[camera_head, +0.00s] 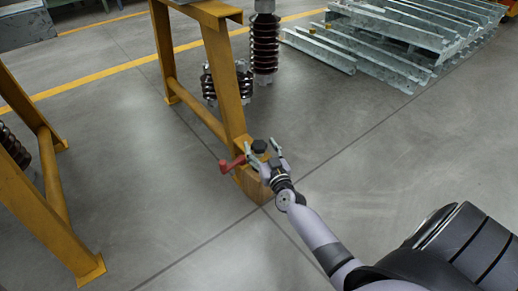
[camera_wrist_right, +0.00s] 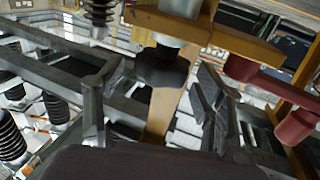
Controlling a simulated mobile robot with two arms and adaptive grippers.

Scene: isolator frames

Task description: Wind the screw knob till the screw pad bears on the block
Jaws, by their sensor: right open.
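The black screw knob (camera_head: 259,146) is at the foot of the yellow frame, and it also shows dark and blurred in the right wrist view (camera_wrist_right: 163,68). My right gripper (camera_head: 261,147) is open, with one finger on each side of the knob. In the right wrist view gaps show between the knob and both fingers. My left gripper is out of view.
A red crank-like handle (camera_head: 232,163) sticks out left of the knob, close to my right gripper; red parts show in the right wrist view (camera_wrist_right: 298,126). The yellow frame leg (camera_head: 222,80) rises behind. Brown insulators (camera_head: 265,45) stand behind it.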

